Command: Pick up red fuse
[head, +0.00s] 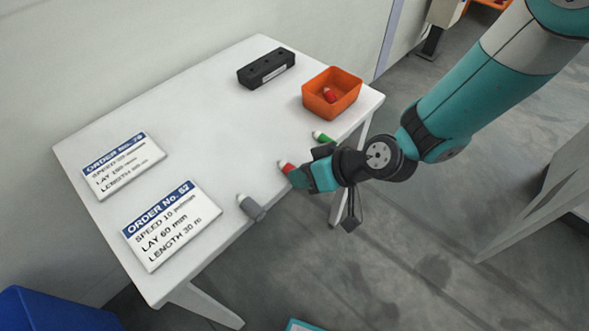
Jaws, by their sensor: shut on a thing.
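My gripper (297,176) is at the near right edge of the white table, low over its top. It is shut on a red fuse (286,167), whose red body and pale end show at the fingertips. The fingers hide the rest of it. I cannot tell whether this fuse touches the table. Another red fuse (329,95) lies in the orange bin (317,107) at the back right of the table.
A green fuse (325,138) lies just behind my gripper, and a grey fuse (251,207) stands at the near edge. A black block (266,69) and two order cards (172,225) are on the white table (205,130). The table's middle is clear.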

